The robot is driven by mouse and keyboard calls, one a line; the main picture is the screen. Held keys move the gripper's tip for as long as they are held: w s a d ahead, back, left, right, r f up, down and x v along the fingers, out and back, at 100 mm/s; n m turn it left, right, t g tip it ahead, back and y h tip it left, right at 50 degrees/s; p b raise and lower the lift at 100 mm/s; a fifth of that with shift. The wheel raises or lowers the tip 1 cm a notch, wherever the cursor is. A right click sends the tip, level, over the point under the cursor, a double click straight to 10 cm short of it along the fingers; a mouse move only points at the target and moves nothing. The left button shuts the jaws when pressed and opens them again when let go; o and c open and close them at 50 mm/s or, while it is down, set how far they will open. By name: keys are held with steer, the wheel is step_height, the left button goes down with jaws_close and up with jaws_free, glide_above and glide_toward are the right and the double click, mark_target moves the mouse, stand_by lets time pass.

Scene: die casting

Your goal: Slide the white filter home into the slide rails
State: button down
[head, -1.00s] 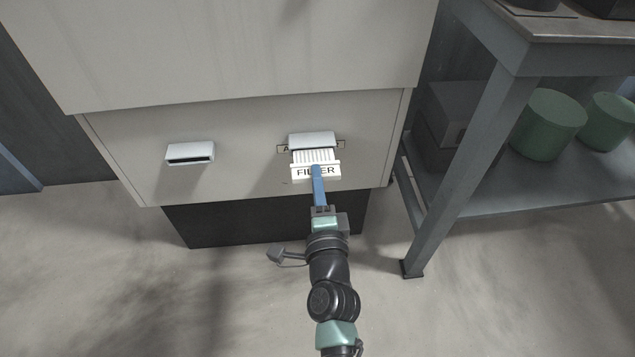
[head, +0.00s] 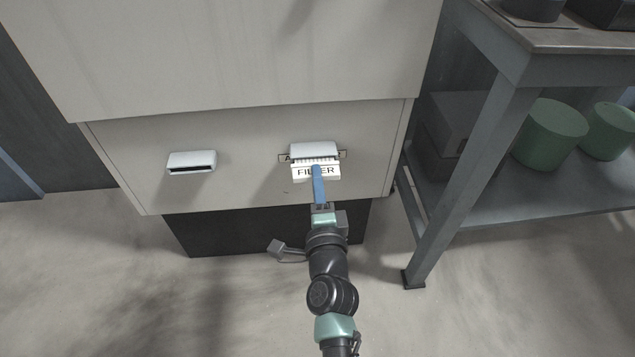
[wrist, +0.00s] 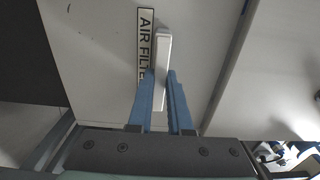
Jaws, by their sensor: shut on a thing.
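The white filter (head: 327,172), with "FILTER" printed on its front, sits partly inside the right slot under a white hood (head: 314,149) on the cabinet's lower panel. A short ribbed part of it shows in front of the hood. My gripper (head: 317,170) is shut on the front of the filter with its blue fingers. In the wrist view the blue fingers (wrist: 162,92) stand on both sides of a white piece, beside an "AIR FILTER" label (wrist: 146,40). The slide rails are hidden inside the slot.
A second white hood (head: 191,161) with a dark slot is at the left on the same cabinet panel (head: 240,180). A grey metal table (head: 490,150) with green canisters (head: 549,134) on its shelf stands at the right.

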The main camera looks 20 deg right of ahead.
steer(key=shift+w+d, duration=0.15)
steer(key=shift+w, duration=0.4)
steer(key=c, duration=0.8)
jaws_free()
steer(key=shift+o, duration=0.2)
steer(key=v, duration=1.3)
steer(key=shift+r, duration=0.15)
